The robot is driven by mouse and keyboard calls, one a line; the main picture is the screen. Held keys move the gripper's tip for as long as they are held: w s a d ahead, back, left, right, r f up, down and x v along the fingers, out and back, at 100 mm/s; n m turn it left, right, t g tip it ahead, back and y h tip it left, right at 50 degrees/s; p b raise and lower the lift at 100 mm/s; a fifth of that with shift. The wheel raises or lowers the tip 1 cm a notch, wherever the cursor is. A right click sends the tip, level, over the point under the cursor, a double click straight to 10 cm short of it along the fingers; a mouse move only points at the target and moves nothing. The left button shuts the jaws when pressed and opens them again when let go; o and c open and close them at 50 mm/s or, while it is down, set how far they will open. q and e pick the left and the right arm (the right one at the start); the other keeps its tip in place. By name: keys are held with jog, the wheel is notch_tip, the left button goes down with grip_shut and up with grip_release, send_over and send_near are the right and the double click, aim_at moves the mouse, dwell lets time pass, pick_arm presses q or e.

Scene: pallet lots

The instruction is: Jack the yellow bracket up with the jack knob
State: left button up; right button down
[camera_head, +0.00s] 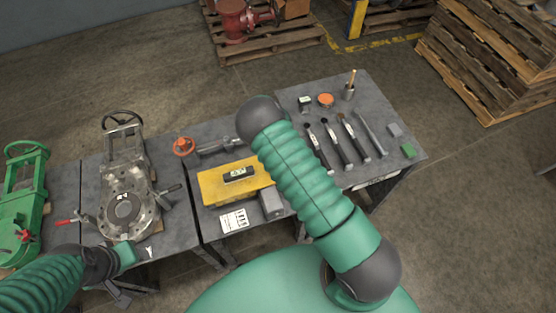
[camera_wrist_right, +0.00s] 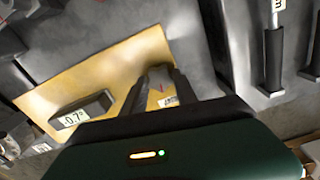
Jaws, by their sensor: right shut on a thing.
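The yellow bracket (camera_head: 212,187) lies on the middle bench and also shows in the right wrist view (camera_wrist_right: 120,68). A black digital level (camera_head: 238,175) rests on it; its display seems to read -0.7° in the wrist view (camera_wrist_right: 76,116). My right gripper (camera_wrist_right: 160,82) is over the bracket, right of the level, shut on a small part that looks like the jack knob, mostly hidden between the fingers.
An orange handwheel (camera_head: 183,145) lies behind the bracket. A metal valve (camera_head: 125,205) and a green valve (camera_head: 20,205) stand left. Hand tools (camera_head: 352,138) lie on the right bench.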

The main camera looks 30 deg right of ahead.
jog(key=shift+w+r, duration=0.1)
jog(key=shift+w, duration=0.15)
jog(key=c, duration=1)
grip_release()
jog(key=shift+o, duration=0.2)
jog(key=shift+s, duration=0.1)
jog(key=shift+r, duration=0.35)
notch_tip(320, 180, up, 16)
jog(key=shift+d+f, duration=0.1)
